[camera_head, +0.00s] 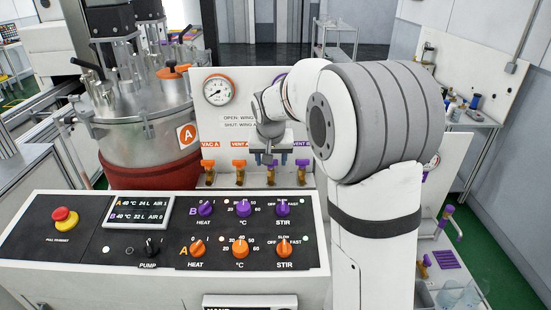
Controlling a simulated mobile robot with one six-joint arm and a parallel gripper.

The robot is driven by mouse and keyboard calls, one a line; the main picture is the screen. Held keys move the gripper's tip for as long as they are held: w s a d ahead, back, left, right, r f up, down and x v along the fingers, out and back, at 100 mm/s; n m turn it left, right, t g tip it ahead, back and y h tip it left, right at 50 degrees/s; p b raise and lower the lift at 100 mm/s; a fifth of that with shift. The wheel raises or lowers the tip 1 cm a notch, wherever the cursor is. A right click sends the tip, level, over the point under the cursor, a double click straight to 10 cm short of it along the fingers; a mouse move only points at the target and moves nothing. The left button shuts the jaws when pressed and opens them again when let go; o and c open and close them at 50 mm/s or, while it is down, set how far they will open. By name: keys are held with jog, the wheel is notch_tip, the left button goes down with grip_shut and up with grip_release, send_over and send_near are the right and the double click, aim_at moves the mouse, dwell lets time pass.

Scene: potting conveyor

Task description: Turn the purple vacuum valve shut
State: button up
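A row of small brass valves stands at the foot of the white back panel. The two on the left, an orange-winged valve (210,172) under the VAC A label and another orange-winged valve (240,172) under VENT A, show clearly. A purple-winged valve (302,171) stands at the right under a VENT label partly covered by my arm. Between them is a third valve (271,176), by its place the purple vacuum valve; its top and label are mostly hidden. My gripper (266,160) points down at this valve's top; whether its fingers touch it is unclear.
A control box with purple and orange knobs (240,250) and a red stop button (65,219) stands in front. A pressure gauge (218,90) is on the panel. A steel vessel (145,125) stands left. A white bench (465,115) is at the right.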

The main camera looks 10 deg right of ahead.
jog(key=shift+o, duration=0.6)
jog(key=shift+r, duration=0.1)
jog(key=b+v, duration=0.1)
jog(key=v, duration=0.6)
jog(key=shift+r+b, duration=0.25)
jog(key=shift+b, duration=0.1)
jog(key=shift+s, duration=0.2)
jog(key=s+d+f+n, duration=0.1)
jog(key=s+f, duration=0.3)
jog(key=s, duration=1)
jog(key=s+d+f+n+g+b, duration=0.1)
jog(key=s+f, duration=0.4)
jog(key=s, duration=1)
jog(key=shift+s+y, duration=0.2)
jog(key=shift+y, duration=0.2)
jog(key=shift+f, duration=0.1)
